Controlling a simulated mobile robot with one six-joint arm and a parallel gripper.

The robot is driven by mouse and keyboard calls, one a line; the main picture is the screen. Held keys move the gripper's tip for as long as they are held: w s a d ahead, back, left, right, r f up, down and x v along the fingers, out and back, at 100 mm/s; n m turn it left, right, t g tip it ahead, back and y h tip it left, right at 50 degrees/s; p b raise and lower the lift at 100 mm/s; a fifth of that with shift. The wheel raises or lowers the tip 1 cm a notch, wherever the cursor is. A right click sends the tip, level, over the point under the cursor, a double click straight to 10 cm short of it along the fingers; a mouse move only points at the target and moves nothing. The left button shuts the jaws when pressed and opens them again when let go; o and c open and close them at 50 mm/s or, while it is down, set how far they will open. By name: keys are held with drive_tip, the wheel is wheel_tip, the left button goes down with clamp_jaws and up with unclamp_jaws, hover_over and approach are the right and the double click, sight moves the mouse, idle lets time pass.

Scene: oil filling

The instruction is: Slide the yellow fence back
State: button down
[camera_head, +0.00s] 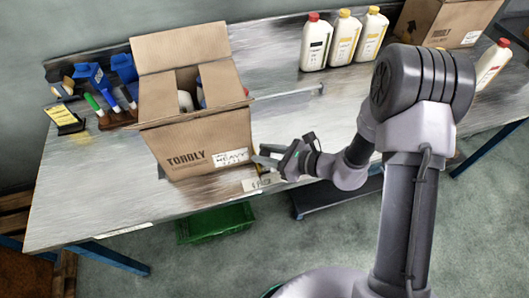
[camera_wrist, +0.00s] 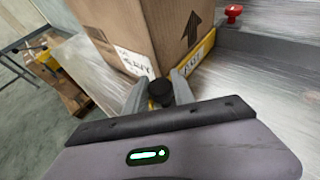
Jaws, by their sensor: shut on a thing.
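The yellow fence (camera_wrist: 200,54) shows in the wrist view as a strip with dark lettering along the foot of the cardboard box's right side. A black knob (camera_wrist: 160,89) stands at its near end, by the box's near corner. My gripper (camera_wrist: 160,96) is shut on this knob, one grey finger on each side. In the head view my gripper (camera_head: 268,160) is low at the box's front right corner. The open cardboard box (camera_head: 200,142) stands upright on the metal table (camera_head: 95,195).
White bottles with red and yellow caps (camera_head: 343,38) stand at the table's back. A second box (camera_head: 445,22) is at the back right. Blue holders (camera_head: 92,75) and a yellow-screened device (camera_head: 62,117) are at left. A green crate (camera_head: 215,222) is below the table.

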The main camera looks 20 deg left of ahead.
drive_tip(key=shift+d, duration=0.1)
drive_tip(key=w+d, duration=0.3)
drive_tip(key=d, duration=0.3)
drive_tip(key=w+d, duration=0.4)
drive_tip(key=d, duration=0.2)
drive_tip(key=w+d, duration=0.4)
drive_tip(key=d, duration=0.1)
drive_tip(key=shift+d+f+b, duration=0.1)
drive_tip(key=shift+d+b, duration=0.3)
drive_tip(key=shift+w+d, duration=0.15)
drive_tip(key=shift+d, duration=0.1)
drive_tip(key=c, duration=1.1)
unclamp_jaws()
drive_tip(key=shift+w+d, duration=0.1)
drive_tip(key=shift+d, duration=0.1)
drive_tip(key=shift+o, duration=0.2)
drive_tip(key=shift+a, duration=0.1)
